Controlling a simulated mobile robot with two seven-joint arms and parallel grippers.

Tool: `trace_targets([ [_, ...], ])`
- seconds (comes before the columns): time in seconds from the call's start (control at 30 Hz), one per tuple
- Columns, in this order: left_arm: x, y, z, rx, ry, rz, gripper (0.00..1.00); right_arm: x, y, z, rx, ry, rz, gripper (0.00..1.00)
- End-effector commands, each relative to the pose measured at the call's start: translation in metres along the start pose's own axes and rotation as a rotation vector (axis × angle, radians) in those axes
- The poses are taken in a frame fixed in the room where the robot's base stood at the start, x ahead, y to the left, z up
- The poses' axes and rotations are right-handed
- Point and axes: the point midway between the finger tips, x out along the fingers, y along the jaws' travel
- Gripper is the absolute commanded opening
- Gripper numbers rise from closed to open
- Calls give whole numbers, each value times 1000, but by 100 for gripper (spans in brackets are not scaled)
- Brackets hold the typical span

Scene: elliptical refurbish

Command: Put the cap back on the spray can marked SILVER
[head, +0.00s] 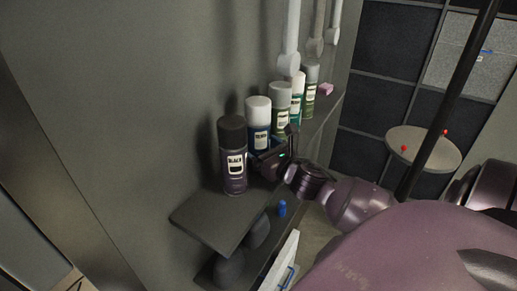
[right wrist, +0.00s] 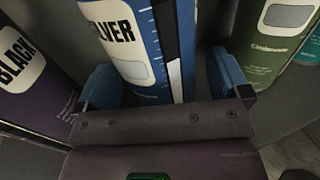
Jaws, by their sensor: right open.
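The SILVER spray can (head: 257,138) stands upright on the shelf, second from the left, with a blue body and a pale top that looks like a cap. Its label partly shows in the right wrist view (right wrist: 128,42), ending in "LVER". My right gripper (head: 274,156) is at the lower part of this can. In the right wrist view my right gripper (right wrist: 165,80) is open, with one blue finger pad on each side of the can; I cannot tell whether they touch it. No loose cap can be made out for certain. My left gripper is not in view.
The BLACK can (head: 233,160) stands close on the left, and a green can (head: 280,112) close on the right, with more cans beyond. A pink block (head: 326,89) lies at the shelf's far end. A small blue object (head: 282,208) sits on the lower shelf. The shelf's near end (head: 215,220) is bare.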

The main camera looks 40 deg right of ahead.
Motion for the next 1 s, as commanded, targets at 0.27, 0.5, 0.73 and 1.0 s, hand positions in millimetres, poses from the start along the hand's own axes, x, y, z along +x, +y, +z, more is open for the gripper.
trace_targets([
  [0.27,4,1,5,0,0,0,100,-45,0,-2,0,2,0,95],
  [0.5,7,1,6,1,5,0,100,-81,0,-1,0,1,0,95],
  [0.73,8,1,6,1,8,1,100,-104,0,0,0,-1,0,95],
  [1.0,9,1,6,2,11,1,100,-110,0,0,0,-2,1,95],
])
